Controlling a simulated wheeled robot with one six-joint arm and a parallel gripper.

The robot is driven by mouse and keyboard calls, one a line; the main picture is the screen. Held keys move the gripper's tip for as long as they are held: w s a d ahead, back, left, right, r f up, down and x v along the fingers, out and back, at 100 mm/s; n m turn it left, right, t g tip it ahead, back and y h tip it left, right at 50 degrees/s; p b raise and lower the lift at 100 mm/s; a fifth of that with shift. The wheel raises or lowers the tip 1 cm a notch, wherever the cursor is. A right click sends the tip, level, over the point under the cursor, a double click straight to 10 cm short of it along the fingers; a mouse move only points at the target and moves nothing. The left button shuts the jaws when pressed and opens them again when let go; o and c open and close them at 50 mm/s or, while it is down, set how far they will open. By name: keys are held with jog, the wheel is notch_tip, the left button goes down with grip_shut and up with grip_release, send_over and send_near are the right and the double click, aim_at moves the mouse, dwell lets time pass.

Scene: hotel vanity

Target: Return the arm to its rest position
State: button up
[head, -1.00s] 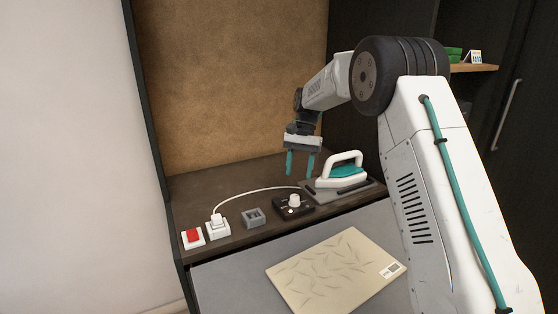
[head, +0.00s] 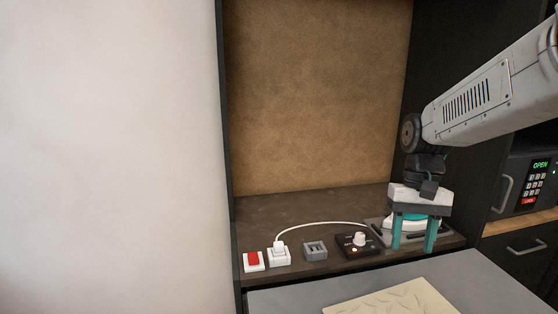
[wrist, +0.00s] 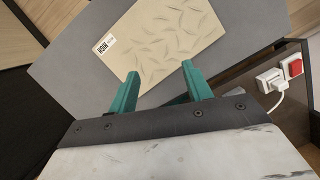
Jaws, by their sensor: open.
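My gripper (head: 413,234) hangs fingers-down at the right of the vanity shelf in the head view, in front of the iron (head: 404,224), whose white and teal body is mostly hidden behind it. The two teal fingers are apart with nothing between them. In the wrist view my gripper (wrist: 160,82) also shows open and empty, with the patterned beige board (wrist: 165,40) beyond the fingertips. My arm reaches in from the upper right in the head view.
On the shelf (head: 300,208) stand a red switch (head: 254,260), a white socket with plug (head: 279,256), a grey block (head: 315,251) and a black dial box (head: 359,245). A cord runs from the plug toward the iron. A safe with keypad (head: 538,182) is at right. The grey counter (head: 480,285) lies in front.

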jog(key=s+r+n+t, duration=0.1)
jog(key=s+t, duration=0.1)
jog(key=s, duration=0.8)
jog(key=s+r+t, duration=0.1)
jog(key=s+t, duration=0.1)
jog(key=s, duration=0.9)
jog(key=shift+a+r+n+h, duration=0.15)
jog(key=shift+r+n+h, duration=0.2)
jog(key=shift+n+h, duration=0.05)
